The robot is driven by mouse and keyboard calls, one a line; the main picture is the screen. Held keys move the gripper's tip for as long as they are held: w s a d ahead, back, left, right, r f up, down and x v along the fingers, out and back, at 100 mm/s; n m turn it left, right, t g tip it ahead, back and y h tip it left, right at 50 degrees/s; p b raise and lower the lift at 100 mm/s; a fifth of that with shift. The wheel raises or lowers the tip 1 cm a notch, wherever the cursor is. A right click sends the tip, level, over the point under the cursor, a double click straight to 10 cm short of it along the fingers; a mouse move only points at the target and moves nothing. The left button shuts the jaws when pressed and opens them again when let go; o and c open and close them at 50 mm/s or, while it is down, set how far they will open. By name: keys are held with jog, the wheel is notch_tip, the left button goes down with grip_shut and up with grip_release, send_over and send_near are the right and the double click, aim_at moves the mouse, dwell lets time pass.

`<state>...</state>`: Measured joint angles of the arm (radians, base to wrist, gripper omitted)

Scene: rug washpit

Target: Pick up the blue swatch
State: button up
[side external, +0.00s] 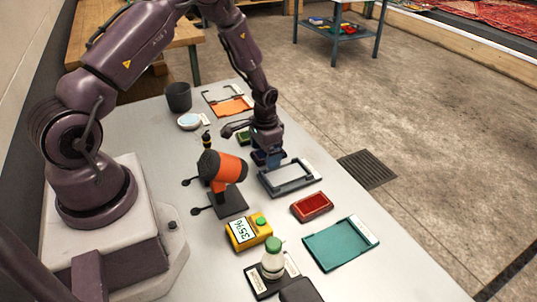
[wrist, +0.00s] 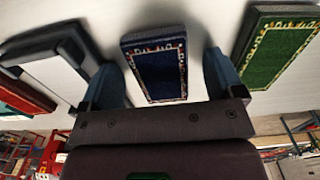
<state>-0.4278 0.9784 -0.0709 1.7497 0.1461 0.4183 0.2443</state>
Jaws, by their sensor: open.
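The blue swatch (wrist: 157,68) is a dark blue rectangle with a patterned light border, lying flat in the wrist view. My gripper (wrist: 162,78) is open, with one finger to the left and one to the right of the swatch. Small gaps show between the fingers and its sides; I cannot tell the exact height of the fingertips over it. In the side view my gripper (side external: 268,160) points down low over the table, and the blue swatch is mostly or fully hidden by the fingers there.
A green swatch (wrist: 280,45) lies right of my gripper in the wrist view. A grey tray (side external: 268,182) stands close beside my gripper. A red swatch (side external: 312,206), teal tray (side external: 340,245), orange-and-black device (side external: 228,170), yellow meter (side external: 247,232) and bottle (side external: 273,262) stand nearby.

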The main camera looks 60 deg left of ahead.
jog(key=c, duration=1)
